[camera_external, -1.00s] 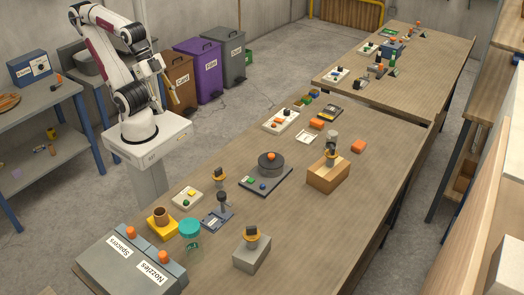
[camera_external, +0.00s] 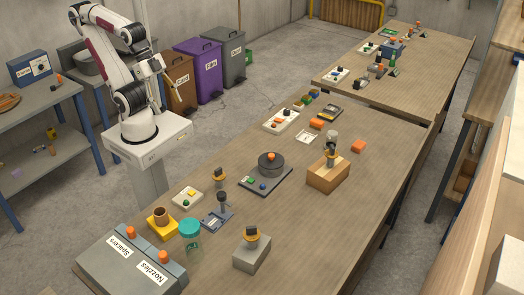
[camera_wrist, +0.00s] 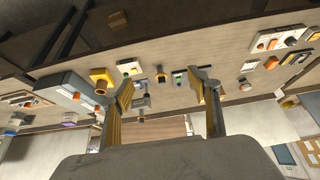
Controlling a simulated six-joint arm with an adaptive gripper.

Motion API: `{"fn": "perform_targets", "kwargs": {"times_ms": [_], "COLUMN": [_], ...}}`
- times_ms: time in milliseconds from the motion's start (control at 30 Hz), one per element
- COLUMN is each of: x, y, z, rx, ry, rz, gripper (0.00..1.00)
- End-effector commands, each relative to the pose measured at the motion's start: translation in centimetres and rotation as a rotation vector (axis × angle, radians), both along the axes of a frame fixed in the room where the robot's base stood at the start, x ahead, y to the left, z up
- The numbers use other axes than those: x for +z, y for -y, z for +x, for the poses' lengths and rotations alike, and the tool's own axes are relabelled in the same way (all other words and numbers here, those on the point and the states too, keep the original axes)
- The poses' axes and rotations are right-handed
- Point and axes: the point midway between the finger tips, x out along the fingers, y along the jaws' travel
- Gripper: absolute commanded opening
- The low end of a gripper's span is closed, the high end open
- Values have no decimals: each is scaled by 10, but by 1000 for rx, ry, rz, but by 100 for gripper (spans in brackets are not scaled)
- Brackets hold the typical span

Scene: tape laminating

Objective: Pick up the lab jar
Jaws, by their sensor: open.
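The lab jar, a clear body (camera_external: 192,245) with a wide teal lid (camera_external: 189,228), stands upright on the near part of the long wooden table, just right of a yellow block. My gripper (camera_external: 174,90) is high above the floor beyond the table, beside my raised arm and well away from the jar. In the wrist view my gripper (camera_wrist: 165,88) has its two yellow-padded fingers spread wide with nothing between them.
A grey drawer unit (camera_external: 120,268) labelled Spacers and Nozzles is close left of the jar. A yellow block (camera_external: 161,226) with a brown cup, a blue-grey device (camera_external: 215,220) and a grey block (camera_external: 251,255) are nearby. The table's right side (camera_external: 330,225) is mostly clear.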

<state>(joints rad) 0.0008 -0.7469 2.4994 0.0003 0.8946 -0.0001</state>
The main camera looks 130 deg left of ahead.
Motion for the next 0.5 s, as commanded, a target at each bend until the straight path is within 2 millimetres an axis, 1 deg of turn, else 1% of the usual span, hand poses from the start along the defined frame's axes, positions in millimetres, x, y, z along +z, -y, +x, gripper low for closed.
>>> {"fn": "perform_targets", "kwargs": {"times_ms": [167,267,367,500], "x": [1,3,5,8], "y": [2,5,9,17], "z": [16,33,56,92], "rx": [-10,-21,-38,-64], "ry": [23,50,88,149], "rz": [2,5,7,8], "gripper": [61,61,61,61]}}
